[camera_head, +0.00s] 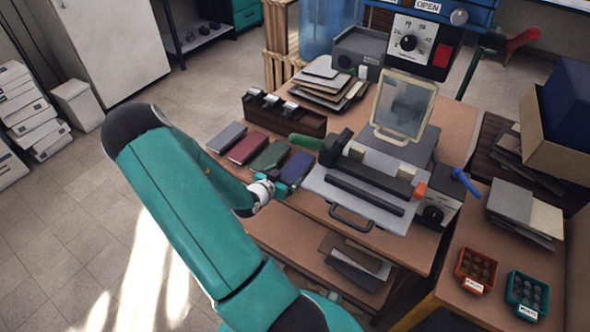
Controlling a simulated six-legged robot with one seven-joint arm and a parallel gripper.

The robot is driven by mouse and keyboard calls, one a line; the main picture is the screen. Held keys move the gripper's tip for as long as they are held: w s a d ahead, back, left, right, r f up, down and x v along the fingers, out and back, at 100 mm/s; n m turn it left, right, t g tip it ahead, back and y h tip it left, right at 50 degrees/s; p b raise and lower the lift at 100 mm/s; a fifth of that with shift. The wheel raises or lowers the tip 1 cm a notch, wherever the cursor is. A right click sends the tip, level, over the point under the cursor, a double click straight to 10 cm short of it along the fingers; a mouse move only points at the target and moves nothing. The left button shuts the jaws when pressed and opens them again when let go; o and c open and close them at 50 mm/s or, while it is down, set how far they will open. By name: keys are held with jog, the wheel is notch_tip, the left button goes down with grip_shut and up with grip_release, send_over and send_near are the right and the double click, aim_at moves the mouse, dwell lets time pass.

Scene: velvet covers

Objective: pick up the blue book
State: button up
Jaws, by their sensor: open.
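The blue book (297,168) lies at the right end of a row of small books near the front left edge of the wooden workbench (285,212). Beside it, to the left, lie a green book (269,156), a dark red book (247,147) and a grey book (227,137). My gripper (281,187) is at the near end of the blue book, open, with nothing seen held in it. It partly covers that end of the book. Its fingertips are small and dark here, so I cannot tell whether they touch the book.
A dark wooden rack (285,120) stands behind the row. Red (475,271) and green (527,294) trays sit far right.

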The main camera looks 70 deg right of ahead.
aim_at(296, 167)
jog(key=shift+w+x, duration=0.2)
jog(key=shift+x, duration=2.55)
jog(key=c, duration=1.1)
jog(key=shift+c, duration=0.2)
